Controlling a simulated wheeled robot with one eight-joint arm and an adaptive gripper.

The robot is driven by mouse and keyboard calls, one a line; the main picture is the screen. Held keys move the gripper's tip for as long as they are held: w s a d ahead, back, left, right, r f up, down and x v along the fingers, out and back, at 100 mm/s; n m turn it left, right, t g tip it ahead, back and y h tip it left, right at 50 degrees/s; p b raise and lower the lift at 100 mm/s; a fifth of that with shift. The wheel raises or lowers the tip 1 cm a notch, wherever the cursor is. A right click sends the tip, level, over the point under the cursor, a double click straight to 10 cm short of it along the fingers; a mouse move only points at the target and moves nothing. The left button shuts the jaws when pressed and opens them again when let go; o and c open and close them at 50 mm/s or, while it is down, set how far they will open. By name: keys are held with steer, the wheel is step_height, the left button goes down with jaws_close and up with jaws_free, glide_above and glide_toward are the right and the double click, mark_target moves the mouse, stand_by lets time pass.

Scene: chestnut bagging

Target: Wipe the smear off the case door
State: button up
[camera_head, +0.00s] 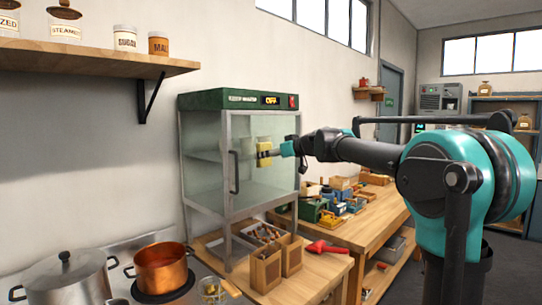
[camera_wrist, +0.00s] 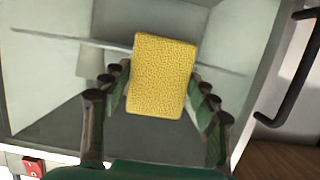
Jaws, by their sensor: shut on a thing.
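The case (camera_head: 228,99) has a green top, a lit "OFF" display and a glass door (camera_head: 208,185) in a grey frame with a dark upright handle (camera_head: 234,172). The handle also shows in the wrist view (camera_wrist: 291,90) at the right. My gripper (camera_head: 272,152) is shut on a yellow sponge (camera_wrist: 161,76), with fingers on both sides of it. The sponge also shows in the head view (camera_head: 263,158), at the right part of the case front. I cannot tell if it touches the glass. I cannot clearly make out a smear; the sponge hides part of the glass.
A steel pot (camera_head: 66,280) and copper pot (camera_head: 162,266) stand on the stove at left. A shelf (camera_head: 95,57) with jars hangs above.

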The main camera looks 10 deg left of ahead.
steer(key=s+d, duration=0.3)
steer(key=d, duration=0.2)
steer(key=shift+s, duration=0.35)
stand_by(0.3)
steer(key=shift+s+d, duration=0.9)
steer(key=shift+d, duration=0.2)
steer(key=shift+f, duration=0.1)
